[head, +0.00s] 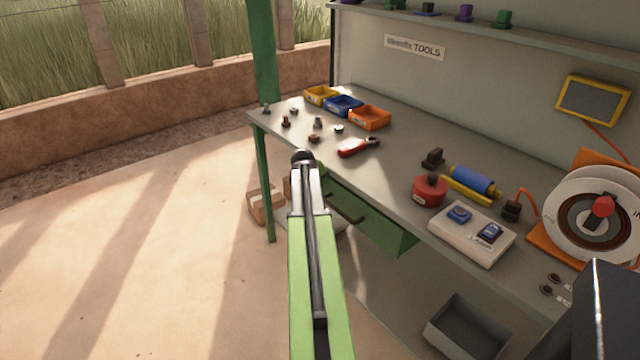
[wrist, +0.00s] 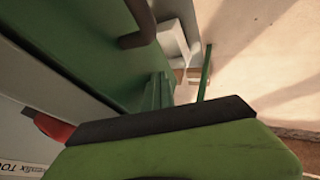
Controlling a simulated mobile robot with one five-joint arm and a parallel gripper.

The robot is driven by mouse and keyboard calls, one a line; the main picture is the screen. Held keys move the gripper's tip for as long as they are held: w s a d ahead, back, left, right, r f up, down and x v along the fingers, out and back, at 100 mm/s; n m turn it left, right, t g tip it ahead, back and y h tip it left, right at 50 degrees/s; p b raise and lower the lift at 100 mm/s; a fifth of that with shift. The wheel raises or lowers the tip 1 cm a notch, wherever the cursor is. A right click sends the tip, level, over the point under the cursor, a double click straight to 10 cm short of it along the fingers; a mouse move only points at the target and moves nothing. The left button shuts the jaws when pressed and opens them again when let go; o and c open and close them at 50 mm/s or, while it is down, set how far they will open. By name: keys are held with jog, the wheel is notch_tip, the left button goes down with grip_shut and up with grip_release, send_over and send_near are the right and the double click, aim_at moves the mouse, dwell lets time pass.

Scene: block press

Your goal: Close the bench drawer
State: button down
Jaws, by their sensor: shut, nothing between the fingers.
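The green bench drawer (head: 378,228) is under the front edge of the workbench, with a dark bar handle (head: 345,208) on its front. My arm covers its left part, and I cannot tell exactly how far it stands out. In the wrist view, the drawer's green face (wrist: 85,45) fills the upper left, with the dark handle (wrist: 138,30) at the top. My gripper (wrist: 158,86) shows there as narrow green fingers close together, shut and empty. It is near the drawer front, beside the handle; contact is unclear. In the head view, my arm hides it.
A green bench leg (head: 266,185), cardboard boxes (head: 264,205) and a grey crate (head: 468,328) stand below. Floor at left is clear.

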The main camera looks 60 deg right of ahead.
jog(key=a+r+p, duration=0.8)
jog(key=a, duration=0.1)
jog(key=shift+s+a, duration=0.2)
jog(key=shift+s, duration=0.25)
jog(key=w+a+r+n+t+y+p, duration=0.1)
jog(key=w+a+r+n+t+p, duration=0.15)
jog(key=w+a, duration=1.05)
jog(key=w+a+n+y+p, duration=0.1)
jog(key=w+a+n, duration=0.15)
jog(key=a, duration=0.85)
jog(key=w+a+n+y, duration=0.1)
jog(key=w+a, duration=0.2)
jog(key=a, duration=0.8)
jog(key=s+a+f+g+y+p, duration=0.1)
jog(key=s+a+g+y+p, duration=0.2)
jog(key=a, duration=1.6)
jog(key=s+a+f+m+g+y+b, duration=0.1)
jog(key=s+a+g, duration=0.1)
jog(key=s, duration=0.6)
jog(key=shift+a, duration=0.5)
